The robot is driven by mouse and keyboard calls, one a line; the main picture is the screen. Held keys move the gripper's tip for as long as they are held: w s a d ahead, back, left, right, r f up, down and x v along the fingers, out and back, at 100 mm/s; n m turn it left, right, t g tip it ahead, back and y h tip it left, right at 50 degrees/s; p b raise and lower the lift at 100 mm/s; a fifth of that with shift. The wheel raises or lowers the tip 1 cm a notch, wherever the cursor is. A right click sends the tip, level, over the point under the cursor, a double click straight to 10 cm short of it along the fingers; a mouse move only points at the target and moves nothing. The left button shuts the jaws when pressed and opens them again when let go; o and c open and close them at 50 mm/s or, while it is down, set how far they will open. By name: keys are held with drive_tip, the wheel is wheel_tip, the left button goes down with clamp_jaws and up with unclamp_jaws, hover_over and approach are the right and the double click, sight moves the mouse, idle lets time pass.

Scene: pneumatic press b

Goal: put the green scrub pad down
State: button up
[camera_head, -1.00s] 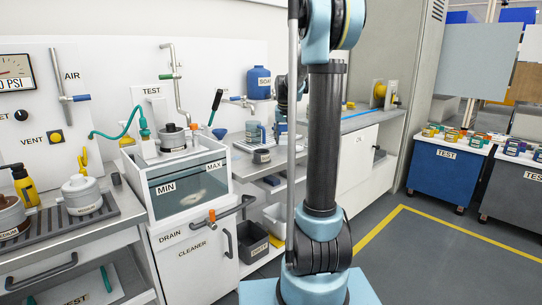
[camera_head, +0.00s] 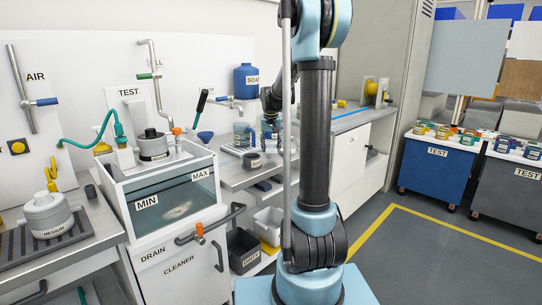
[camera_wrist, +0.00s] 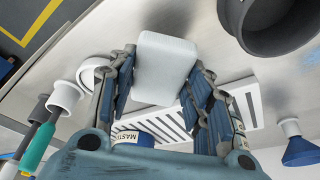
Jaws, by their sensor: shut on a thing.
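My gripper (camera_wrist: 163,72) is shut on a pale, white-looking block (camera_wrist: 164,66) with rounded corners. The block sits between the two fingers in the wrist view, over or close to a metal worktop (camera_wrist: 85,50); I cannot tell whether it touches it. No green scrub pad is plainly visible, and the held block does not look green here. In the head view my gripper (camera_head: 268,128) is small and dark beside the column of my arm, over the side bench right of the tank, and what it holds cannot be made out.
A dark round cup (camera_wrist: 268,30) is at upper right, a blue funnel (camera_wrist: 299,152) at lower right. A tank (camera_head: 165,190) stands left of the bench.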

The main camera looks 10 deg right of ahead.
sight(271, 147)
wheel_tip(271, 147, down, 3)
drive_tip(key=shift+f, duration=0.5)
drive_tip(key=shift+s+f, duration=0.1)
drive_tip(key=shift+f, duration=0.05)
drive_tip(key=o, duration=1.3)
drive_tip(key=shift+f, duration=0.1)
